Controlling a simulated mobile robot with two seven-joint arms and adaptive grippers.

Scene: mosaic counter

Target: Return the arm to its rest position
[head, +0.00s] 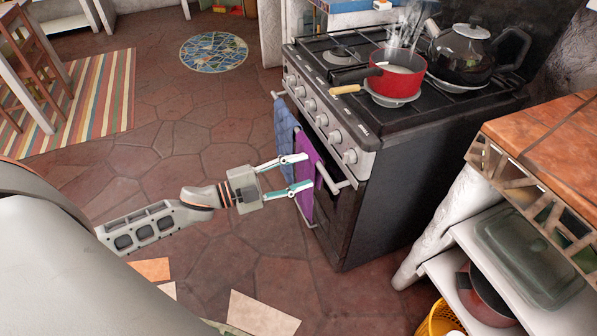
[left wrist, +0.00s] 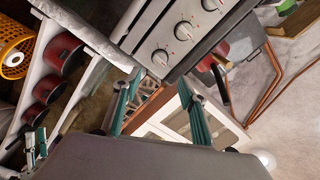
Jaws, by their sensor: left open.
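My left gripper (head: 308,171) reaches in from the left in the head view. Its two teal-and-white fingers are spread apart with nothing between them. The fingertips are in front of the purple towel (head: 306,195) on the stove's handle bar; I cannot tell whether they touch it. In the left wrist view the same gripper (left wrist: 160,78) shows open, with the stove's knobs beyond it. A small teal-and-white piece at that view's left looks like my right gripper (left wrist: 35,148); its jaws are too small to read. It does not show in the head view.
The black stove (head: 350,225) carries a steaming red pot (head: 397,78) and a black kettle (head: 461,55). A blue towel (head: 286,135) hangs beside the purple one. A tiled counter (head: 545,140) with shelves stands at right.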

